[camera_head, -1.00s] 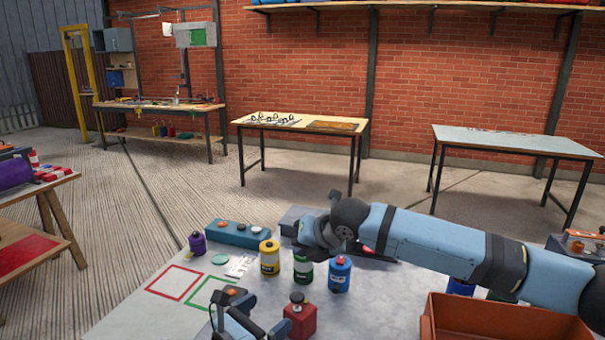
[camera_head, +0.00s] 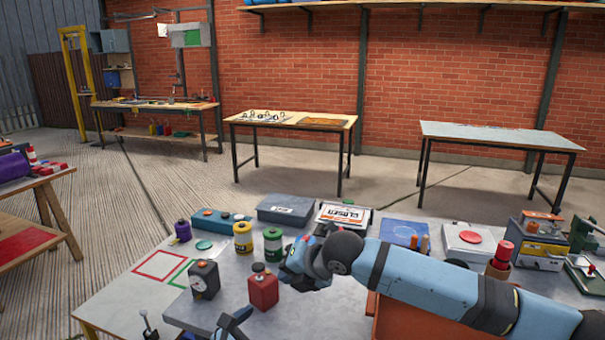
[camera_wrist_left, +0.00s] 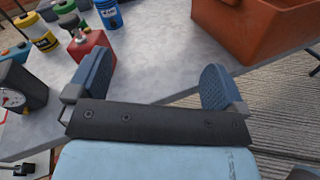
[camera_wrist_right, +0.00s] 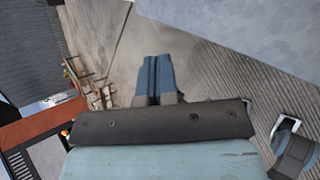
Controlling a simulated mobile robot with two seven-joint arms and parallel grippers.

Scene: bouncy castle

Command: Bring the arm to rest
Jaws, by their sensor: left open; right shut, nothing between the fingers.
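My right arm reaches in from the right in the head view, its wrist and gripper (camera_head: 298,264) above the table beside the green and red cans. The right wrist view shows its two blue fingers (camera_wrist_right: 154,78) pressed together, with nothing between them. My left gripper (camera_head: 232,324) shows only in part at the bottom edge of the head view. In the left wrist view its fingers (camera_wrist_left: 158,82) are wide apart and empty, above the table's edge near the red can (camera_wrist_left: 90,52).
On the grey table (camera_head: 325,318) stand a red can (camera_head: 263,288), a dark gauge box (camera_head: 205,280), a yellow can (camera_head: 243,238) and a green can (camera_head: 273,245). An orange crate (camera_head: 400,322) lies partly under my right arm. A blue can (camera_wrist_left: 108,14) shows in the left wrist view.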

